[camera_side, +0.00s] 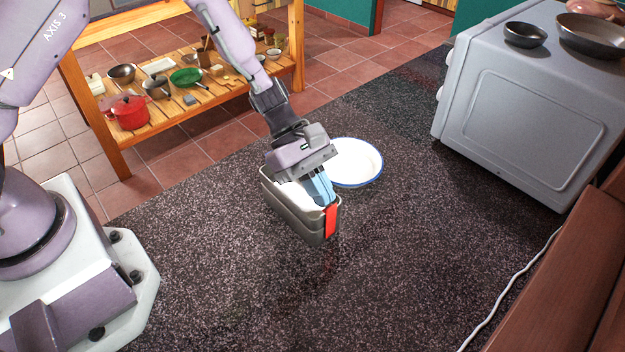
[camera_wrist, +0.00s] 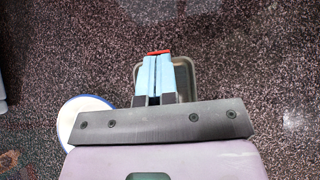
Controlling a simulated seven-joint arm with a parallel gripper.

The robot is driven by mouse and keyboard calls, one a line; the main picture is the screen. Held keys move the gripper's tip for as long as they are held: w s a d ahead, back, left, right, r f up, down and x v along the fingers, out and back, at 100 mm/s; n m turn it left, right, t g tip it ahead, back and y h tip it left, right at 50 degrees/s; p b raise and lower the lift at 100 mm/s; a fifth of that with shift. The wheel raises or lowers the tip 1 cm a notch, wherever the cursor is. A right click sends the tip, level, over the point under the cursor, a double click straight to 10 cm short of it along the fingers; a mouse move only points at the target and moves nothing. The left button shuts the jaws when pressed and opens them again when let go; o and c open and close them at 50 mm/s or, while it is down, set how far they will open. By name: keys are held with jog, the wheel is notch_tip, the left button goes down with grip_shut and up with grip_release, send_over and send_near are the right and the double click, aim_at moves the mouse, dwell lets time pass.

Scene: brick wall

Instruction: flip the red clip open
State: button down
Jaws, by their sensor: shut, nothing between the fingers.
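The red clip (camera_side: 331,221) is on the near end of a grey-brown box (camera_side: 291,216) that stands on the dark speckled worktop. It lies flat against the box's end wall. My gripper (camera_side: 331,202) is shut, with light-blue fingers pointing down over the box, their tips at the top of the clip. I cannot tell whether they touch it. In the wrist view the fingers (camera_wrist: 152,60) are together, and a red strip of the clip (camera_wrist: 158,53) shows just past their tips. The box rim (camera_wrist: 184,68) shows beside them. A white inside or content shows in the box.
A white plate with a blue rim (camera_side: 356,163) stands right behind the box. A grey-white oven-like appliance (camera_side: 535,110) with pans on top is at the back right. A white cable (camera_side: 508,290) runs along the right edge. The worktop in front is clear.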

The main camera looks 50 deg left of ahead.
jog(key=shift+d, duration=0.1)
dwell(0.3)
jog(key=shift+d+y, duration=0.2)
jog(key=shift+y, duration=0.1)
jog(key=shift+d+r+y, duration=0.1)
jog(key=shift+d+y, duration=0.1)
jog(key=shift+y, duration=0.1)
jog(key=shift+d+r+y, duration=0.1)
jog(key=shift+d+y, duration=0.4)
jog(key=shift+y, duration=0.1)
jog(key=d+y, duration=0.2)
jog(key=y, duration=0.1)
jog(key=d+f+y, duration=0.1)
jog(key=d+y, duration=0.2)
jog(key=shift+s+d+f, duration=0.1)
jog(key=shift+d+f, duration=0.1)
jog(key=shift+d, duration=0.15)
jog(key=shift+a, duration=0.2)
